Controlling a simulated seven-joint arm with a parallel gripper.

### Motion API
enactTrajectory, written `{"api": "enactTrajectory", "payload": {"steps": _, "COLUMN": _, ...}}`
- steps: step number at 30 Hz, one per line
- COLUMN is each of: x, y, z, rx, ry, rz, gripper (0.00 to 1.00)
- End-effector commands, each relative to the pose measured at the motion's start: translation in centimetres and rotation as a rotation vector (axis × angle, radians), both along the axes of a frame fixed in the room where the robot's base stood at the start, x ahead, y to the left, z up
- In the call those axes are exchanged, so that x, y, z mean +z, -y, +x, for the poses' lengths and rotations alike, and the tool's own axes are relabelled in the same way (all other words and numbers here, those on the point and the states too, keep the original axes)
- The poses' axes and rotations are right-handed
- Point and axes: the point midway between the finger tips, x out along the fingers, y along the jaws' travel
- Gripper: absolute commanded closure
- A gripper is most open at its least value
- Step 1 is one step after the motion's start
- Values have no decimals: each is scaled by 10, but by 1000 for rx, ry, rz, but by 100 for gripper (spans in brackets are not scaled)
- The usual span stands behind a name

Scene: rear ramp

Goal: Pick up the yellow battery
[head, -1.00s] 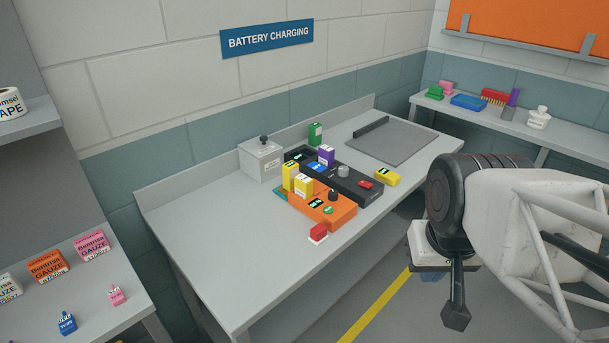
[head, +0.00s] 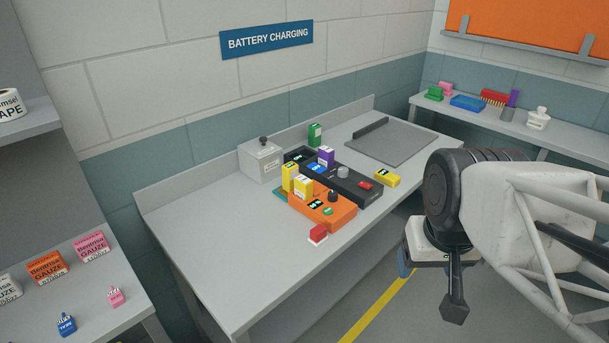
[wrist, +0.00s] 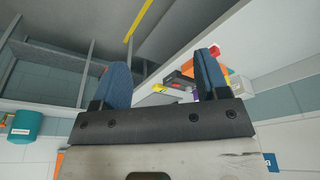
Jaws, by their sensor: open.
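A yellow battery (head: 388,178) lies flat on the grey workbench (head: 210,240), just right of the black charger. Two more yellow batteries stand upright at the orange charger (head: 325,212): one at its back left (head: 290,176) and one beside it (head: 303,188). My gripper (wrist: 163,65) is open and empty, with its two blue fingers wide apart. In the head view it is off the bench's front right side, mostly hidden by my arm. In the wrist view a small yellow battery (wrist: 159,87) shows between the fingers, some way off.
A black charger (head: 345,185) holds a purple battery (head: 326,157). A green battery (head: 315,134) stands behind it. A red block (head: 318,233) lies at the bench front. A grey box (head: 261,160) and a grey plate (head: 390,143) flank the chargers. The bench's left part is clear.

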Motion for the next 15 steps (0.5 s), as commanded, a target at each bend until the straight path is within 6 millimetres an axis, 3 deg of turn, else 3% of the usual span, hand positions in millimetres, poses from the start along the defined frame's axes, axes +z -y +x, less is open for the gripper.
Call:
{"api": "enactTrajectory", "payload": {"steps": 8, "x": 11, "y": -8, "z": 44, "rx": 68, "ry": -23, "rz": -10, "gripper": 32}}
{"api": "enactTrajectory", "payload": {"steps": 15, "x": 19, "y": -21, "z": 101, "rx": 158, "ry": -49, "rz": -21, "gripper": 32}}
